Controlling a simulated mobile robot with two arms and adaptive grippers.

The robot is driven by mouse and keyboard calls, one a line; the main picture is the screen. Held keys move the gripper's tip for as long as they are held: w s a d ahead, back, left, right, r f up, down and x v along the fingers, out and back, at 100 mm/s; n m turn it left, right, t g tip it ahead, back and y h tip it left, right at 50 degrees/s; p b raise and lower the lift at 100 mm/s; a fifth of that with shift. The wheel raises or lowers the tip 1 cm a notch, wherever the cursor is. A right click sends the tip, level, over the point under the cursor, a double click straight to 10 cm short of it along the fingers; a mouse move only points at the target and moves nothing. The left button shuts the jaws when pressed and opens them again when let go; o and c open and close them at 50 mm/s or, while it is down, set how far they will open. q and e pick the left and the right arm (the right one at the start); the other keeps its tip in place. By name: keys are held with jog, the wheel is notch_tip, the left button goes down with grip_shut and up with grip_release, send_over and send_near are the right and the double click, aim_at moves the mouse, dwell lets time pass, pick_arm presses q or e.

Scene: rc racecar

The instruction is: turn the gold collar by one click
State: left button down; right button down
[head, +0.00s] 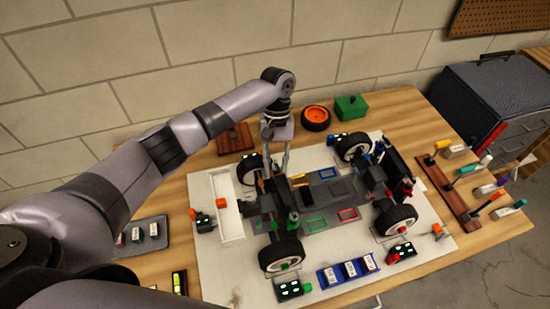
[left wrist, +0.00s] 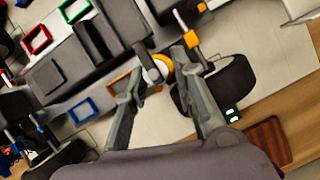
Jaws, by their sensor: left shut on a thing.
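The gold collar (left wrist: 164,66) sits around a pale round part on the car's chassis, in the left wrist view. My left gripper (left wrist: 160,72) has a finger on each side of it and is shut on it. In the head view my left gripper (head: 276,165) reaches down from above at the rear-left part of the car (head: 325,190). There the collar is too small and too hidden by the fingers to tell apart from other orange parts. My right gripper is not in view.
The car stands on a pale mat (head: 225,265) with black wheels (head: 281,254) around it. A blue tray (head: 347,272) lies in front. A tool rack (head: 447,192) is at right.

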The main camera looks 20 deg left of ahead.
pick_arm(q)
jog(key=shift+d+m+y+p, duration=0.15)
jog(key=shift+m+y+p, duration=0.35)
jog(key=shift+m, duration=0.8)
jog(key=c, duration=1.3)
grip_release()
jog(key=v, duration=1.2)
jog(key=shift+d, duration=0.1)
